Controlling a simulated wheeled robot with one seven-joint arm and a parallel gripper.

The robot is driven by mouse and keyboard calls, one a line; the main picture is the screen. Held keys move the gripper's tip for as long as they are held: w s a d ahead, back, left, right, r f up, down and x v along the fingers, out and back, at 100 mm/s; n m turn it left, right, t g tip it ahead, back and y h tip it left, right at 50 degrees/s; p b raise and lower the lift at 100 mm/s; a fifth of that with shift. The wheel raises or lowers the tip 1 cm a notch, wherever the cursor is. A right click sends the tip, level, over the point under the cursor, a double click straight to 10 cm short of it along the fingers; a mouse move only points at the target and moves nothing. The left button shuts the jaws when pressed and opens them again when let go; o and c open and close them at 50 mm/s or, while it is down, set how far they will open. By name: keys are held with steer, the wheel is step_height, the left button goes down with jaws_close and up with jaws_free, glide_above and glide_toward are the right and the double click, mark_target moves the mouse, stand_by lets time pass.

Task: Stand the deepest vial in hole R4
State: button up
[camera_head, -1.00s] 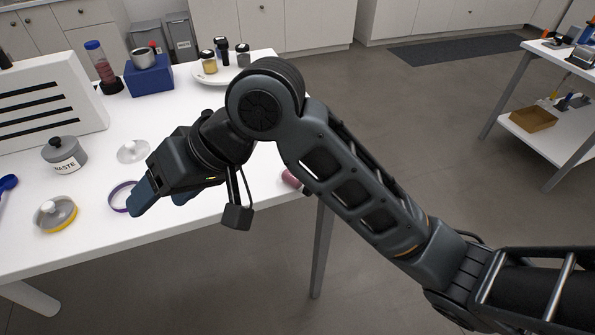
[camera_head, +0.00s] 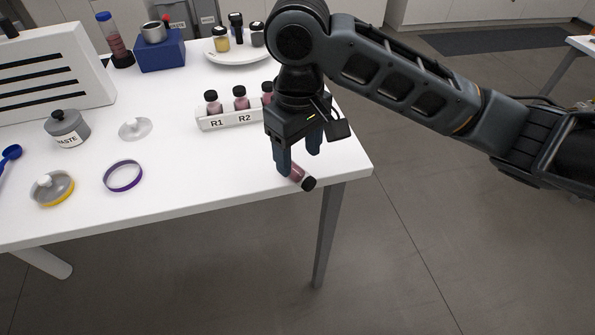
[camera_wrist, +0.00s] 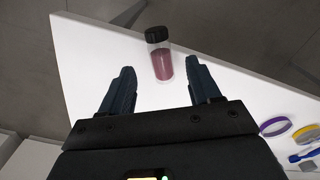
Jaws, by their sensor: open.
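A vial (camera_head: 300,176) with a dark cap and dusky pink contents lies on its side near the table's front right corner. It also shows in the wrist view (camera_wrist: 162,66), just beyond the fingertips and between their lines. My gripper (camera_head: 299,163) is open, pointing down, with its fingers at the vial; the wrist view shows it (camera_wrist: 155,80) empty. A white rack (camera_head: 229,119) marked R1 and R2 stands behind, with capped pink vials at R1 (camera_head: 213,104) and R2 (camera_head: 241,99). Another vial (camera_head: 267,92) stands right of R2. My gripper hides the rack's right end, including R4.
A purple ring (camera_head: 123,176), a clear lid (camera_head: 135,129), a grey WASTE jar (camera_head: 67,128) and a yellow-rimmed dish (camera_head: 52,188) are on the left. A white plate (camera_head: 237,56) with small jars and a blue block (camera_head: 161,52) stand behind. The table edge is close to the lying vial.

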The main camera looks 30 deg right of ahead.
mark_target(297, 169)
steer(key=shift+w+f, duration=0.1)
steer(key=shift+f, duration=2.2)
steer(key=shift+a, duration=0.1)
steer(key=c, duration=1.1)
steer(key=shift+r, duration=0.1)
